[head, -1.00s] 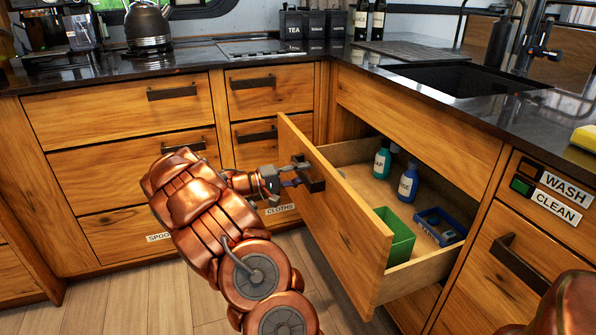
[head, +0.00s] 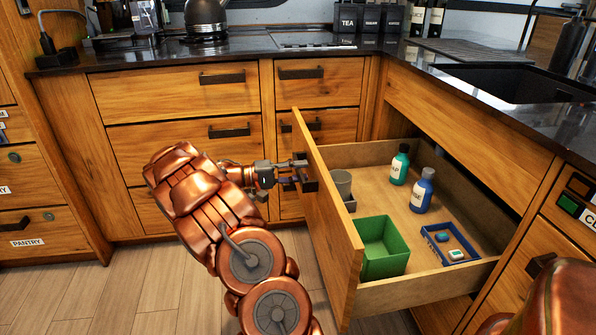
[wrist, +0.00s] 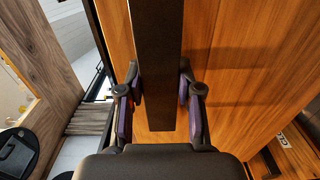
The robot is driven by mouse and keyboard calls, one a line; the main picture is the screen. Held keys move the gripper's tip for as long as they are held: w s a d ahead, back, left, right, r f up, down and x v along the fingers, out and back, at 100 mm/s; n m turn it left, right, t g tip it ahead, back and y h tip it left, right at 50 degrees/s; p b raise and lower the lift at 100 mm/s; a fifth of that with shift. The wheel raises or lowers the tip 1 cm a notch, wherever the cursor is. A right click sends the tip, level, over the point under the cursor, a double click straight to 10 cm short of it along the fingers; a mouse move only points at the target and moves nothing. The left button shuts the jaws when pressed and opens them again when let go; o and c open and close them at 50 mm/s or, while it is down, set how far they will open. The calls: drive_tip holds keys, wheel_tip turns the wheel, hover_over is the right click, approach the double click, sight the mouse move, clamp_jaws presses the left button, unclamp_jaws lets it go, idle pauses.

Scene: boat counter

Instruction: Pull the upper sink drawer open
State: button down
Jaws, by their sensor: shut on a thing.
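The upper sink drawer (head: 335,243) stands pulled well out of the cabinet below the sink (head: 515,84). Its wooden front faces left toward my arm. My gripper (head: 303,173) is at the drawer front and shut on its dark bar handle. In the wrist view the dark handle (wrist: 157,60) runs between the two fingers of my gripper (wrist: 160,98), against the wooden drawer front (wrist: 240,60). Inside the drawer are a green bin (head: 383,248), a blue tray (head: 449,244) with small items, a teal bottle (head: 399,167), a blue bottle (head: 422,192) and a grey cup (head: 342,183).
Closed wooden drawers (head: 185,138) line the back left, and a drawer labelled pantry (head: 40,235) is at far left. A kettle (head: 206,18) and dark canisters (head: 368,19) stand on the black counter. The wooden floor (head: 120,295) is clear at lower left.

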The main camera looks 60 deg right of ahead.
drive_tip(key=shift+w, duration=0.1)
drive_tip(key=c, duration=0.7)
unclamp_jaws()
drive_tip(key=shift+c, duration=0.2)
drive_tip(key=v, duration=1.2)
drive_tip(key=s+a+r+n+t+y+p, duration=0.15)
drive_tip(key=s+a+r+p, duration=0.25)
drive_tip(key=a+r+p, duration=0.45)
drive_tip(key=s+a+r+n+t+y+p, duration=0.15)
drive_tip(key=s+a+r+t+p, duration=0.3)
drive_tip(key=r, duration=0.65)
drive_tip(key=s+a+r+n+t+y+p, duration=0.2)
drive_tip(key=s+a+r+p, duration=0.2)
drive_tip(key=a+p, duration=0.3)
drive_tip(key=s+a+r+n+t+y+p, duration=0.2)
drive_tip(key=a+p, duration=0.5)
drive_tip(key=a, duration=0.6)
drive_tip(key=s+a+r+n+t+y+p, duration=0.2)
drive_tip(key=s+a+r+p, duration=0.4)
drive_tip(key=a, duration=0.4)
drive_tip(key=shift+s+r+n+y+p, duration=0.2)
drive_tip(key=shift+s+n+y+p, duration=0.15)
drive_tip(key=shift+n+y+p, duration=0.45)
